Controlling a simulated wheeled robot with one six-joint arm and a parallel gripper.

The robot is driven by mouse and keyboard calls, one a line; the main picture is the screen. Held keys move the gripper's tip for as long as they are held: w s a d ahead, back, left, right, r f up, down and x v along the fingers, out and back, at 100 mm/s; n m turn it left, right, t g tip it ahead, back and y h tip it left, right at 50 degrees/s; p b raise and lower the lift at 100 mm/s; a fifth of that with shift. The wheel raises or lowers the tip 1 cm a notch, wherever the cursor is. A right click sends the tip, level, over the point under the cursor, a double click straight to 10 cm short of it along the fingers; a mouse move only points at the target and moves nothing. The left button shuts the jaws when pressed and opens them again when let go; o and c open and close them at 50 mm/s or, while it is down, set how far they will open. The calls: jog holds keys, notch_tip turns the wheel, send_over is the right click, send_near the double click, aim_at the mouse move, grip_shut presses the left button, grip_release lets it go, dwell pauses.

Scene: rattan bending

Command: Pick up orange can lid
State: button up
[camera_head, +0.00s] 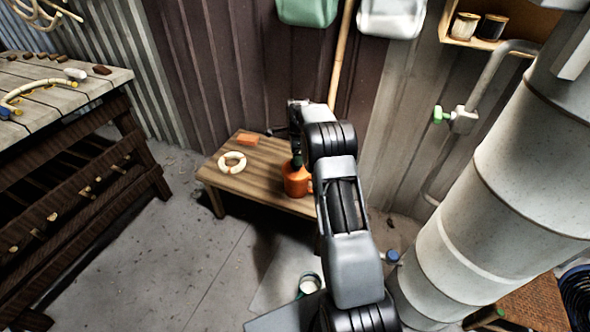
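An orange can (296,181) stands upright on a low wooden table (262,185), near its right end and partly behind my arm. A small dark shape sits at the can's top. I cannot tell whether it is the lid or my fingertips. My gripper (296,150) points down over the can, small and dark, with my own arm in front of its right side. Its fingers are too small and dark to show whether they are open or shut, or whether they touch the lid.
A cream ring (232,162) and a small orange block (247,138) lie left of the can. A dark workbench (82,150) stands at left. A thick pale pipe (500,190) fills the right. A green-rimmed cup (309,284) stands low in front.

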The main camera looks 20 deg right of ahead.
aim_at(297, 167)
notch_tip(297, 167, down, 5)
jog(key=shift+s+a+b, duration=0.1)
jog(key=shift+b, duration=1)
jog(key=shift+c, duration=0.4)
